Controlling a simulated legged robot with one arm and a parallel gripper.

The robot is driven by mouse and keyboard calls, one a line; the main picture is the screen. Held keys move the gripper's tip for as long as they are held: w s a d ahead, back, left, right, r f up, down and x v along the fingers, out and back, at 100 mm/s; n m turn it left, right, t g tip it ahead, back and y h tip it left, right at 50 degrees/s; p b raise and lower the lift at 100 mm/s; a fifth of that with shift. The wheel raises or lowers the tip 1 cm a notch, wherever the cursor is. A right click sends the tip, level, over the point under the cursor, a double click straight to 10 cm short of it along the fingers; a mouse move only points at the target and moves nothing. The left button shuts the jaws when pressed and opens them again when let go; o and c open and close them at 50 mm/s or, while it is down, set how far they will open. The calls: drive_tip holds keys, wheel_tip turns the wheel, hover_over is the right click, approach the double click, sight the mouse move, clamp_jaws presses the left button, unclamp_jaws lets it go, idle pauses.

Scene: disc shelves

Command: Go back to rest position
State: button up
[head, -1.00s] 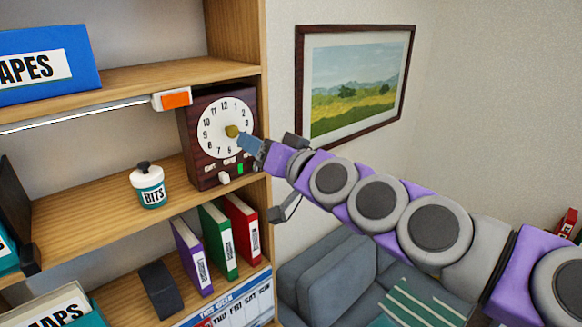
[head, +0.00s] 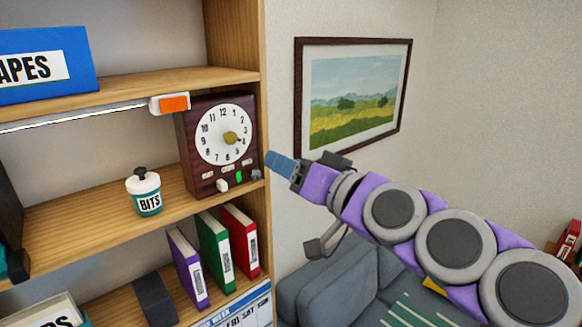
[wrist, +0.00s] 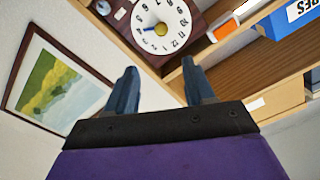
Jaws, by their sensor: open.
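My gripper (head: 280,163) is in front of the shelf's right side, to the right of the clock and apart from it. In the wrist view my gripper (wrist: 157,85) shows two blue fingers spread apart with nothing between them. The dark wooden clock (head: 219,145) stands on the middle shelf, with a white dial and a yellow knob (head: 230,138) at its centre. A green button and a white one show on its lower front. The clock dial also shows at the top of the wrist view (wrist: 165,20), beyond the fingers.
The wooden shelf unit (head: 262,220) holds a BITS jar (head: 144,190), several binders (head: 214,250) and a blue box (head: 45,65). An orange-ended light bar (head: 172,104) hangs under the upper board. A framed picture (head: 352,95) hangs on the wall. A grey sofa (head: 325,285) stands below.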

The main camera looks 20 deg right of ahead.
drive_tip(key=shift+f, duration=0.1)
drive_tip(key=s+a+f+n+g+b, duration=0.1)
drive_tip(key=s+a+f+g+b, duration=0.25)
drive_tip(key=f, duration=0.55)
drive_tip(key=s+a+f+n+g+b, duration=0.15)
drive_tip(key=a+f+g, duration=0.25)
drive_tip(key=f, duration=0.6)
drive_tip(key=s+a+f+n+g+b, duration=0.1)
drive_tip(key=s+a+f+g+b, duration=0.25)
drive_tip(key=f, duration=0.55)
drive_tip(key=s+d+f+g+h+b, duration=0.2)
drive_tip(key=s+f+g, duration=0.2)
drive_tip(key=s+f, duration=0.4)
drive_tip(key=s+d+f+m+g+h+b, duration=0.1)
drive_tip(key=s+d+f+g+h+b, duration=0.2)
drive_tip(key=s+f, duration=0.5)
drive_tip(key=shift+s+f+g+h, duration=0.3)
drive_tip(key=shift+s+f+g, duration=0.15)
drive_tip(key=shift+s, duration=0.2)
